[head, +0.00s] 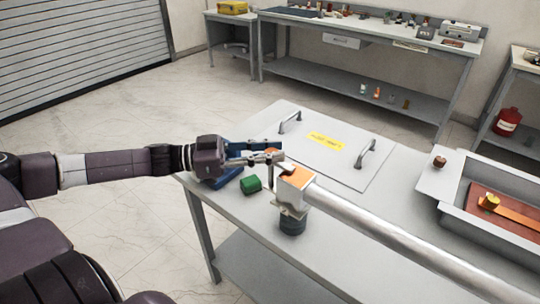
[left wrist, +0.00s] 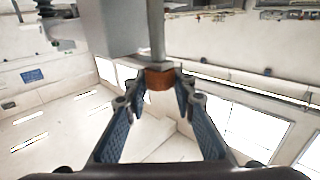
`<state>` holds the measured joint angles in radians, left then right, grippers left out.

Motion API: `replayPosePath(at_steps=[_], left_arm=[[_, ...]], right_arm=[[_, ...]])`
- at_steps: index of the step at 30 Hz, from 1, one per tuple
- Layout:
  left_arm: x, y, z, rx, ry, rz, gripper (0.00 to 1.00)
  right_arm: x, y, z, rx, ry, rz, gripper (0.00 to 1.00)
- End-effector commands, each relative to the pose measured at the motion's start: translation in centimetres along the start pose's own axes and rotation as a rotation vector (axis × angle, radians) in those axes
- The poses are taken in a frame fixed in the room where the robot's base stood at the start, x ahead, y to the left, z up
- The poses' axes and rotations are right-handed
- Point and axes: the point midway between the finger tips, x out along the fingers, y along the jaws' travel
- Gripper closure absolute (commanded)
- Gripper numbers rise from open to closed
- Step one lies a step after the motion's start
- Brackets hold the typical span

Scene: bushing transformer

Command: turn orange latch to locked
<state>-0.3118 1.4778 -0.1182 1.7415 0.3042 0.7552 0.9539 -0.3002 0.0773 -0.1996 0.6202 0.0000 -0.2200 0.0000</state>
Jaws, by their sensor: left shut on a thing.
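My left gripper (head: 272,158) reaches in from the left over the near table, beside a pale box-shaped head with an orange top (head: 295,175). A small orange piece (head: 271,151) shows at its fingertips. In the left wrist view, the fingertips (left wrist: 160,84) close on an orange-brown piece (left wrist: 159,78) at the end of a grey rod (left wrist: 157,35). I take this piece for the orange latch; its locked or unlocked marking cannot be read. The fingers partly hide it. My right gripper is not in view.
A long pale tube (head: 400,235) runs from the box-shaped head to the lower right. A green block (head: 251,184) and a blue object (head: 228,181) lie near the gripper. Behind is a plate with two handles (head: 320,150). A tray (head: 450,210) stands at the right.

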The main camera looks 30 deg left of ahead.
Motion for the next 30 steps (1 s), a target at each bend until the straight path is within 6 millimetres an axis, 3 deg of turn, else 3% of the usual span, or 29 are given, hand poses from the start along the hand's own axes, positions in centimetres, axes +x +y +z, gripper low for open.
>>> replayPosePath(at_steps=[16,17,21,30], left_arm=[[-0.01,0.11,0.27,-0.002,-0.005,0.013,1.00],[-0.01,0.11,0.27,-0.002,-0.005,0.013,0.74],[0.00,0.10,0.23,-0.002,-0.004,0.013,0.59],[0.00,0.06,0.11,-0.001,-0.002,0.013,0.58]], right_arm=[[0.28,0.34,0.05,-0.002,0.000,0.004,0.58],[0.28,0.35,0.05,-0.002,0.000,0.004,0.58],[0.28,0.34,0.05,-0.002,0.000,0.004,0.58],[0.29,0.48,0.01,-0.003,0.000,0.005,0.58]])
